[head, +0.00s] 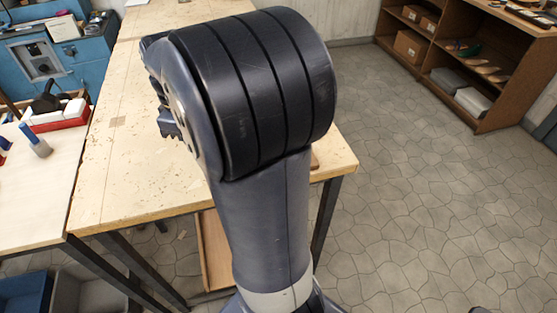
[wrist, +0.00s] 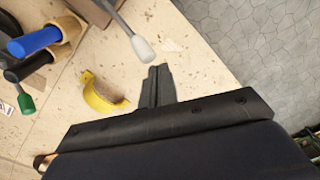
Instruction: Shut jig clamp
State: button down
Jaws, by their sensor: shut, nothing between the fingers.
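In the wrist view my gripper (wrist: 157,84) is shut and empty, its fingers over the pale workbench. A metal lever with a whitish rounded tip (wrist: 143,48) comes in from the top edge and ends just beyond the fingertips; any contact is unclear. At the upper left are a blue handle (wrist: 36,41) and a rod with a green tip (wrist: 26,104). Which of these belongs to the jig clamp, I cannot tell; its body is not clearly shown. In the head view my arm covers that part of the bench, and the gripper's fingertips are hidden.
A yellow curved object with a brown part (wrist: 106,94) lies left of my fingers. The workbench (head: 125,165) ends close by on the right, with tiled floor (head: 420,190) beyond. A second table with a red-and-white box (head: 60,116) stands left, a shelf (head: 490,95) at upper right.

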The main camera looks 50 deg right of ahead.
jog(key=shift+f, duration=0.15)
jog(key=shift+f+b, duration=1.5)
jog(key=shift+f, duration=0.8)
jog(key=shift+s+d+r, duration=0.1)
jog(key=shift+s+d+r+p, duration=0.2)
jog(key=shift+s+d, duration=0.15)
jog(key=shift+d, duration=0.15)
jog(key=shift+s+d+r+p, duration=0.2)
jog(key=shift+s+d, duration=0.1)
jog(key=shift+d, duration=0.25)
jog(key=shift+s+d+r+p, duration=0.2)
jog(key=shift+s+d+p, duration=0.1)
jog(key=shift+d, duration=0.15)
jog(key=shift+s+d+r+p, duration=0.15)
jog(key=shift+s+d, duration=0.15)
jog(key=shift+d, duration=0.2)
